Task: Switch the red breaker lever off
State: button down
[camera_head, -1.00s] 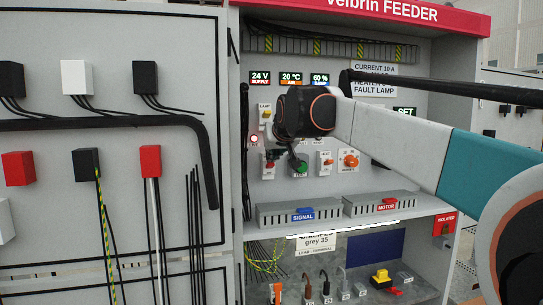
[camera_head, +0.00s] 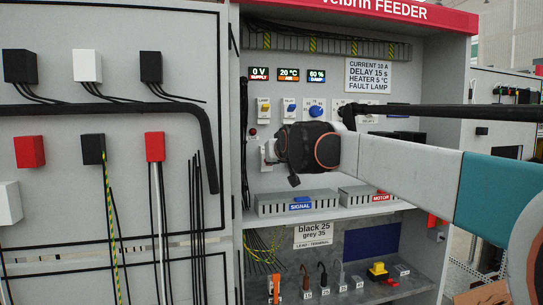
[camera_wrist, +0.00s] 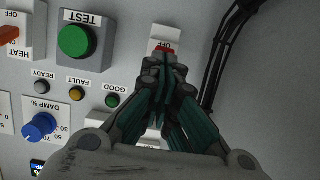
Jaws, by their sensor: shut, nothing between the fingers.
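In the wrist view, which is upside down, a white breaker (camera_wrist: 163,31) sits on the grey panel with a small red lever (camera_wrist: 164,49) showing just past my fingertips. My gripper (camera_wrist: 162,60) is shut and empty, its tips at the red lever; whether they touch it I cannot tell. The fingers hide much of the lever and breaker. In the head view, my gripper (camera_head: 268,152) is at the panel's lower left, and a bit of the white breaker (camera_head: 264,164) shows behind it. The supply display (camera_head: 260,74) reads 0 V, and the lamp (camera_head: 253,133) below it is dark.
A green TEST button (camera_wrist: 75,40), a blue DAMP knob (camera_wrist: 40,127) and an orange HEAT switch (camera_wrist: 8,34) are near my gripper. Black cables (camera_wrist: 228,50) run close beside the breaker. A grey SIGNAL duct (camera_head: 272,206) lies below my gripper.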

jog(key=shift+s+f, duration=0.1)
jog(key=shift+f, duration=0.4)
dwell(0.5)
